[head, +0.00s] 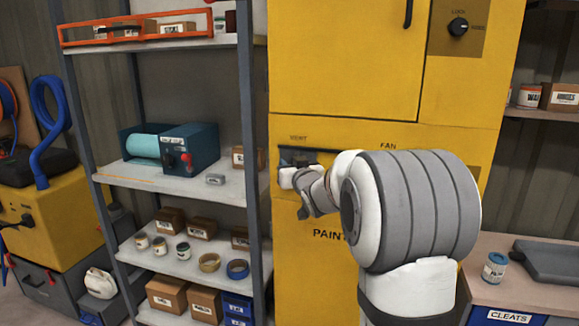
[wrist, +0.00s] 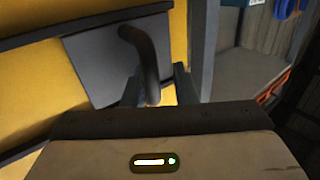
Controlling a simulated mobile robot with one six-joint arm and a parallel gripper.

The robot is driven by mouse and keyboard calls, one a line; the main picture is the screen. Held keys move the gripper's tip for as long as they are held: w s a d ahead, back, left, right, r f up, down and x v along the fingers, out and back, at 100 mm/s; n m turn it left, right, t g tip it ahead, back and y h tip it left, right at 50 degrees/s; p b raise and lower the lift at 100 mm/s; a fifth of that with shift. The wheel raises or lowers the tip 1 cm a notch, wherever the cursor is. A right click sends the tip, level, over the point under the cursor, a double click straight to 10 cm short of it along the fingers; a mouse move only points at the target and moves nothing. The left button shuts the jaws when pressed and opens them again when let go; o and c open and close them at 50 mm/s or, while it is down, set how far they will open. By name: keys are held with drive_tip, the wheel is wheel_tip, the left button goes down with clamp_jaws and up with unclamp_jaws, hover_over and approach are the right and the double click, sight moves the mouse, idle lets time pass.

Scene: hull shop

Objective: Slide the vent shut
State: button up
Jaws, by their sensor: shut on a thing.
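The vent (head: 287,160) is a dark sliding plate on the yellow paint cabinet (head: 345,85), below the word VENT. It sits at the left end of a dark horizontal track, near the cabinet's left edge. My arm hides part of the track. In the wrist view the vent shows as a grey plate (wrist: 95,70) with a dark bent handle (wrist: 148,50). My gripper (head: 296,165) is at the plate, shut on the handle. In the wrist view its fingers (wrist: 162,88) are around the handle's lower end, partly hidden by the gripper body.
A metal shelf rack (head: 248,110) stands just left of the cabinet, close to my gripper, with a teal machine (head: 190,150) on it. A knob (head: 458,27) is at the cabinet's upper right. A bench (head: 530,290) with a can stands at right.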

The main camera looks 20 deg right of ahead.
drive_tip(key=shift+d+f, duration=0.1)
drive_tip(key=shift+d, duration=0.1)
idle(0.3)
drive_tip(key=shift+s, duration=0.15)
drive_tip(key=shift+s, duration=0.3)
drive_tip(key=s+b, duration=0.1)
drive_tip(key=s, duration=0.6)
drive_tip(key=shift+d, duration=0.15)
drive_tip(key=s+a+f+g+p, duration=0.1)
drive_tip(key=s+f+g, duration=0.4)
drive_tip(key=s, duration=0.6)
drive_tip(key=s+a+f+g+p, duration=0.1)
drive_tip(key=s+a+f+g, duration=0.3)
drive_tip(key=s, duration=0.7)
drive_tip(key=s+a+f+g+h+p, duration=0.1)
drive_tip(key=s+a+f+g, duration=0.2)
drive_tip(key=s, duration=0.9)
wheel_tip(320, 180, down, 3)
drive_tip(key=g, duration=0.3)
drive_tip(key=shift+r, duration=0.2)
